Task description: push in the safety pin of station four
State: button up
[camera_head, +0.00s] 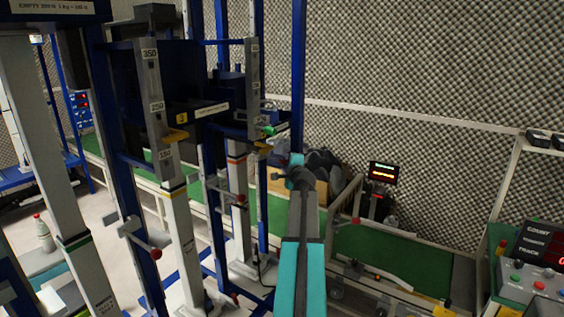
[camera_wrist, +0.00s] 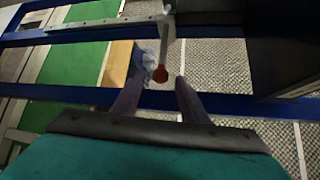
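In the wrist view, my gripper (camera_wrist: 160,85) is open, its two dark fingers apart. A red ball knob (camera_wrist: 160,74) on a pale grey rod (camera_wrist: 167,42) shows between the fingertips, with a gap visible on each side; I cannot tell its depth. In the head view, my teal arm reaches up the middle and its wrist hides the fingertips. Red-tipped pins show on the blue frames to the left, one low (camera_head: 156,253) and another further back (camera_head: 241,198). Which pin belongs to station four cannot be told, as no such label is readable.
Blue frames with weight scales (camera_head: 149,90) crowd the left. A green conveyor belt (camera_head: 372,251) runs behind my arm. A control box with buttons (camera_head: 532,280) stands at the right, and a lit display (camera_head: 383,173) stands behind. In the wrist view, blue bars (camera_wrist: 75,95) cross close to the fingers.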

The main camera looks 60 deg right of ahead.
aim_at(268, 158)
jog(key=shift+p+x, duration=0.45)
jog(key=shift+x, duration=2.95)
jog(key=shift+d, duration=0.1)
grip_shut()
